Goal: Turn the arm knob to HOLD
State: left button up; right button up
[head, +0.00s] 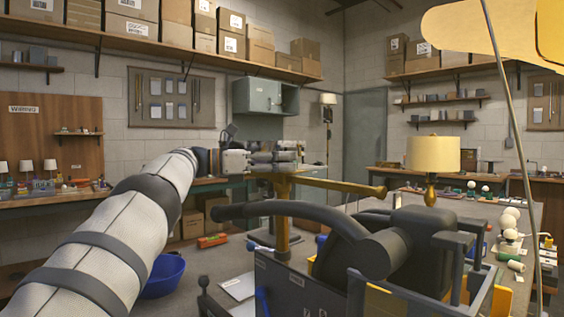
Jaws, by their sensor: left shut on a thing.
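A brass post (283,215) stands in the middle of the head view, with a brass arm (340,185) reaching right from its top. My left gripper (287,157) comes in from the left and is at the top of this post, where the arm starts. It is shut on the arm knob, which its fingers mostly hide. The knob's setting and any HOLD mark cannot be read from here. My right gripper is not in view.
A lamp with a yellow shade (433,154) stands on the right workbench (480,205). A thin rod (512,120) crosses the right side. A blue bowl (163,275) lies lower left.

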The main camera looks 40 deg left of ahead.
pick_arm(q)
jog(key=o, duration=1.2)
jog(key=v, duration=1.2)
jog(key=shift+a+r, duration=0.1)
jog(key=shift+a, duration=0.05)
